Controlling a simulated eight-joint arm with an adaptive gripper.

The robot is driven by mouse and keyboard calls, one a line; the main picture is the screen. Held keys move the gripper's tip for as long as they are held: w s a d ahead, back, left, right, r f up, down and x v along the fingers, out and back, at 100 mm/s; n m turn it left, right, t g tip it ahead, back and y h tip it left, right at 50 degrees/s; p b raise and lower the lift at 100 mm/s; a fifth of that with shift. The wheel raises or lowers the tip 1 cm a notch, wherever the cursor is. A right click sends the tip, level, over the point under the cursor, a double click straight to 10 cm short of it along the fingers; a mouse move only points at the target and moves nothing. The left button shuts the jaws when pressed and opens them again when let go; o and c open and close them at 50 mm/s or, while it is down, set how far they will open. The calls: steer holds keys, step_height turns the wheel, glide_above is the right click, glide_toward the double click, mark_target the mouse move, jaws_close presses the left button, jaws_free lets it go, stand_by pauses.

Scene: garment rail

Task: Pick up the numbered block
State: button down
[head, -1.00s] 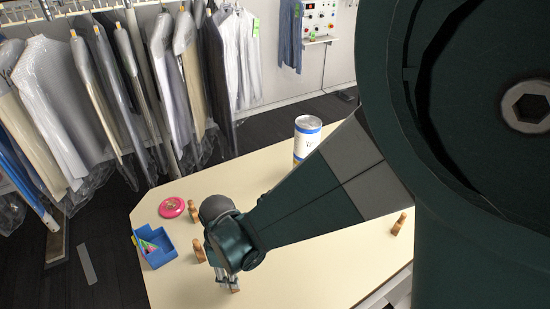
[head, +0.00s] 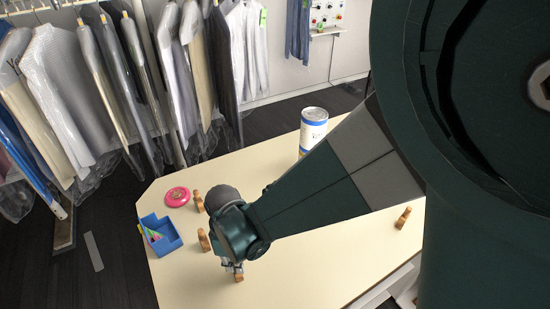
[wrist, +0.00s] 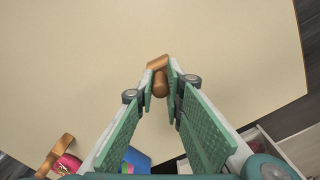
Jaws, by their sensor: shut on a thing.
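A small brown wooden block (head: 239,277) is at my gripper (head: 236,268) near the front of the table in the head view. In the wrist view my gripper (wrist: 160,80) has its two green-padded fingers closed in on the wooden block (wrist: 159,64), which has a rounded wooden part between the fingertips. No number can be read on it. I cannot tell whether it touches the table. Other wooden pieces stand apart, two to the left of my arm (head: 199,201) (head: 204,240) and one at the right (head: 403,217).
A cream table (head: 185,285) carries a blue open bin (head: 162,243) with colored items, a pink round object (head: 177,197) and a white-and-blue can (head: 312,130). Bagged garments (head: 115,80) hang on a rail behind. The table's front left is clear.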

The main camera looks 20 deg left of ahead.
steer(key=shift+r, duration=0.15)
steer(key=shift+r, duration=4.9)
